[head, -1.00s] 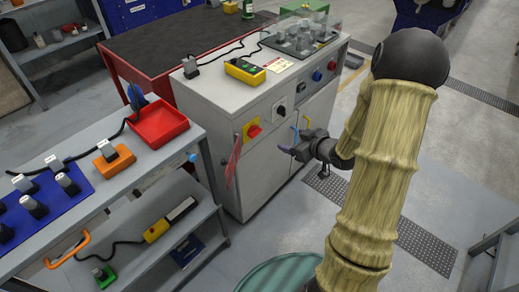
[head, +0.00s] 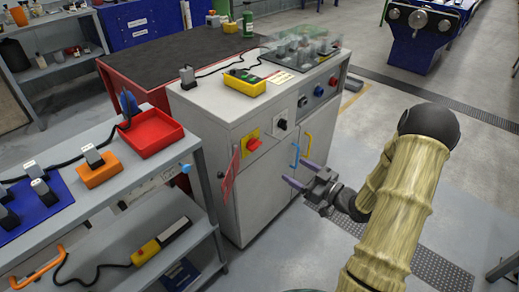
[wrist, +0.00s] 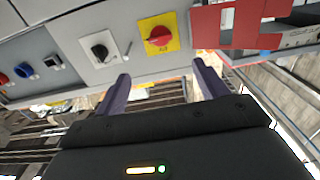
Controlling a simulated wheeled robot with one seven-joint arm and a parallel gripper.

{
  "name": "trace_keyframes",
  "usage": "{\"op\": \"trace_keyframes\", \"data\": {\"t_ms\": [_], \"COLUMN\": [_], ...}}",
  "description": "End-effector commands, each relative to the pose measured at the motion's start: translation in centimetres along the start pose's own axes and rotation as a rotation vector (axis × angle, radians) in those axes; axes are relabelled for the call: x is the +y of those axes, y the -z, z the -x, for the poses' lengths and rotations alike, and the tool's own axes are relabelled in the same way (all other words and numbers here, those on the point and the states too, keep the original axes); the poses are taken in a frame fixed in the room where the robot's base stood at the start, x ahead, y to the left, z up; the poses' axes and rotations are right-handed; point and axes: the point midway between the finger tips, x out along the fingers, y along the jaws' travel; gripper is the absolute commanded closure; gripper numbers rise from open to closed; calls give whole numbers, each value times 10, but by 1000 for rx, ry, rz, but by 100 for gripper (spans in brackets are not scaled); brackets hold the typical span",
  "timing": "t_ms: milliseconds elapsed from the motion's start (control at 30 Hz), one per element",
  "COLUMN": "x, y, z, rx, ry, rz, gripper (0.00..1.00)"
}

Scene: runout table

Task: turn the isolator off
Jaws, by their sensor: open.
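The isolator is a red rotary knob (head: 254,144) on a yellow plate, on the front of the grey cabinet (head: 262,190). In the wrist view the red knob (wrist: 159,36) is at the top, just right of centre, its handle looking roughly crosswise; I cannot read its setting for sure. My gripper (head: 295,172) is open and empty, in front of the cabinet, to the right of and below the knob in the head view. In the wrist view the fingers (wrist: 161,72) point towards the panel, with the knob beyond the gap between them. They are apart from it.
A black rotary switch (head: 281,124) sits beside the isolator. A red tag (head: 230,177) hangs on its other side. A shelf bench with a red tray (head: 150,131) stands left.

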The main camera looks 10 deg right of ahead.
Motion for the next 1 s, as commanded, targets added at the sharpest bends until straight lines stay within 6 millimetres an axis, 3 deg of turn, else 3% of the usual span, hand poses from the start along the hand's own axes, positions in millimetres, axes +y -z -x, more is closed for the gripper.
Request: {"op": "trace_keyframes", "data": {"t_ms": [800, 1000], "x": [-1, 0], "y": [-1, 0], "z": [-140, -160], "rx": [2, 1], "ry": [2, 0], "rz": [0, 0], "gripper": [28, 28]}}
